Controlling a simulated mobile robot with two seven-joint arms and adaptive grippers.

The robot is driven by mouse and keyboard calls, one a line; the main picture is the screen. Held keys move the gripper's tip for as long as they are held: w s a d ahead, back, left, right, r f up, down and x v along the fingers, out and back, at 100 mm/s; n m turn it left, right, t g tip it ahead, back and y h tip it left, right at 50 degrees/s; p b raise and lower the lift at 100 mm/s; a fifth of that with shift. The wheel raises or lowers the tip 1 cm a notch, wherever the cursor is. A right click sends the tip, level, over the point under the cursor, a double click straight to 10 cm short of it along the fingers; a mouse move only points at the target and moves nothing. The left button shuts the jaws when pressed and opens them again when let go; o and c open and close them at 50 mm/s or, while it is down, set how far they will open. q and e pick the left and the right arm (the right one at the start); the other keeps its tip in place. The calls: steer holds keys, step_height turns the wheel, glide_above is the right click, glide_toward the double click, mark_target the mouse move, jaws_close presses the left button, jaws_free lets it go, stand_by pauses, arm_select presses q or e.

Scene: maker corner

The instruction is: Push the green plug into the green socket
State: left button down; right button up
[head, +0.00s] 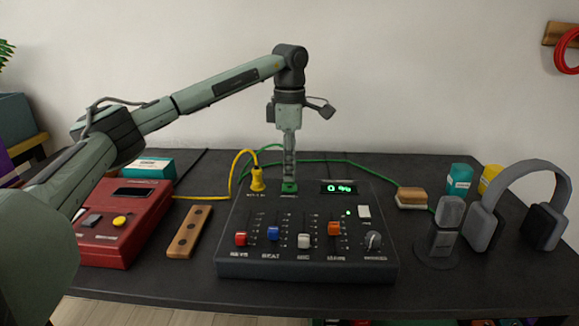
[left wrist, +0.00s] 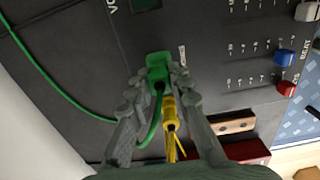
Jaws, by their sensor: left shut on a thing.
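The green plug (head: 289,187) is at the tips of my left gripper (head: 289,180), at the back of the dark mixer panel (head: 308,262). In the left wrist view my left gripper (left wrist: 155,88) has its fingers on both sides of the green plug (left wrist: 157,73), shut on it, with its green cable curving off to the left. The plug is at the panel's surface where the green socket would be; the socket is hidden behind plug and fingers, and I cannot tell how deep the plug sits. My right gripper is not in view.
A yellow plug (head: 257,180) stands upright in the panel just left of my gripper. A red device (head: 122,230) and a wooden strip (head: 189,232) lie left of the mixer. A microphone (head: 447,225) and headphones (head: 484,225) stand to the right. The green cable (head: 330,161) runs behind the mixer.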

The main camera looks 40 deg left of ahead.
arm_select(q)
steer(key=shift+p, duration=0.4)
stand_by(0.8)
steer(key=shift+p, duration=0.55)
stand_by(0.6)
steer(key=shift+f+b, duration=0.3)
steer(key=shift+f, duration=0.35)
stand_by(0.3)
steer(key=c, duration=1.3)
jaws_free()
steer(key=shift+r, duration=0.1)
step_height(320, 180, up, 12)
steer(key=shift+f, duration=0.1)
